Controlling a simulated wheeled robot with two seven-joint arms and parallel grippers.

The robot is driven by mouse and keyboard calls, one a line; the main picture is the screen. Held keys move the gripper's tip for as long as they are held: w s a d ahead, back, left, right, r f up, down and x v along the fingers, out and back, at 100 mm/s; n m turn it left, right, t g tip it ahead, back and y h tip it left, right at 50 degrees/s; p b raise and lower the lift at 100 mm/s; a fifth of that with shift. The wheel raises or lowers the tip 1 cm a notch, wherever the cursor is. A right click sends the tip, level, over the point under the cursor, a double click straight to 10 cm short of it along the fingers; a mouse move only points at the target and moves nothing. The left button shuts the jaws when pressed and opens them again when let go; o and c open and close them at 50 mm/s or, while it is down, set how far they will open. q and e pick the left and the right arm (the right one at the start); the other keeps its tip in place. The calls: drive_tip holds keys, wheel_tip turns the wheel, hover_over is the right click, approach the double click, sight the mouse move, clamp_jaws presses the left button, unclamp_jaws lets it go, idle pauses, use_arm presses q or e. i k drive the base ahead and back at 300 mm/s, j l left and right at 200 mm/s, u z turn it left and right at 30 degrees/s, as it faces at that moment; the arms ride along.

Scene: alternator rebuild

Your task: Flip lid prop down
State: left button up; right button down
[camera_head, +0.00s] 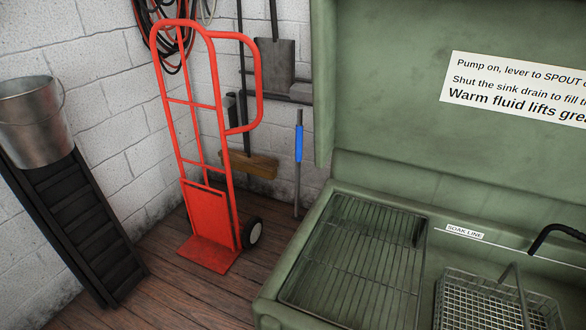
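The green lid (400,60) of a parts washer stands raised at the upper right and runs out of the frame. A white instruction label (515,85) is on its inner face. The green sink (268,305) lies below it. I cannot clearly make out a lid prop. A thin grey rod with a blue sleeve (298,143) stands upright just left of the washer; I cannot tell whether it is joined to the lid. Neither of my grippers is in view.
In the sink are a wire rack (352,258), a wire basket (500,300) and a black spout (555,232). A red hand truck (208,240) stands left of the washer. A metal bucket (35,120) sits above a black ramp (75,215). Wooden floor (165,300) shows between them.

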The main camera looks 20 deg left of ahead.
sight(299, 131)
drive_tip(key=i+j, duration=0.1)
drive_tip(key=j, duration=0.6)
drive_tip(key=i+j, duration=0.15)
drive_tip(key=j, duration=0.55)
drive_tip(key=i+j+z, duration=0.1)
drive_tip(key=j, duration=0.55)
drive_tip(key=i+j, duration=0.1)
drive_tip(key=j, duration=1.3)
drive_tip(key=i+j, duration=0.15)
drive_tip(key=j, duration=0.55)
drive_tip(key=z, duration=0.05)
